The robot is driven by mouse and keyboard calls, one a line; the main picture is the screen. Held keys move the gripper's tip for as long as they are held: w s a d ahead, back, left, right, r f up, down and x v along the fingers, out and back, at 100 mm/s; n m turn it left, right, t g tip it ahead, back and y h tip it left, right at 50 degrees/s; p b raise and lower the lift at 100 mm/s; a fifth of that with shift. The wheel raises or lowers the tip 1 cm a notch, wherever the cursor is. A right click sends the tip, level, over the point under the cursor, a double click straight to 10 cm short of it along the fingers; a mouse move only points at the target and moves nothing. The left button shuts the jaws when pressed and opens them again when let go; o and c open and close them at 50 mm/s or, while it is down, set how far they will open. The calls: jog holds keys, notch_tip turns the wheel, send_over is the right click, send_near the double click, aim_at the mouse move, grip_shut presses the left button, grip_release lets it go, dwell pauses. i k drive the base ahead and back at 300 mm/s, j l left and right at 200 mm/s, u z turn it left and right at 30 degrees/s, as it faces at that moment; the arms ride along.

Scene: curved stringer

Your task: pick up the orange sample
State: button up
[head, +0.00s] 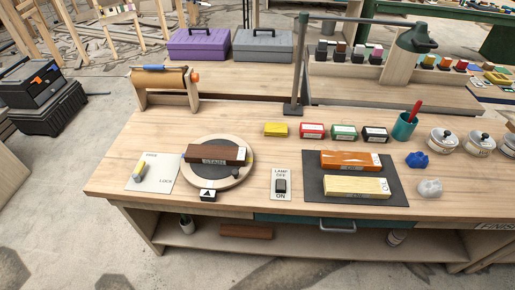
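The orange sample (338,160) is a flat orange-brown wooden block with a pale label at its right end. It lies on the rear half of a dark mat (312,183) on the workbench, right of centre in the head view. A pale yellow wood block (350,186) lies in front of it on the same mat, with a narrow gap between them. My gripper is not in view.
Left of the mat are a lamp switch plate (281,184) and a round turntable (217,183) bearing a dark brown block (215,154). Small boxes (343,132) stand behind the mat; a green cup (403,127) and blue lump (417,160) are right. A lamp post (299,65) rises behind.

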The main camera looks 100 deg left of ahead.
aim_at(337, 159)
jog(key=u, duration=2.8)
jog(key=i+l+u, duration=0.5)
jog(key=l+u, duration=0.2)
jog(key=i+l+u, duration=0.15)
jog(key=l+u, duration=0.2)
jog(key=l, duration=0.2)
jog(key=i+l+u, duration=0.1)
jog(key=l+u, duration=0.2)
jog(key=l, duration=0.25)
jog(key=l+u, duration=0.35)
jog(key=l, duration=0.2)
jog(key=l+u, duration=0.35)
jog(key=l, duration=0.25)
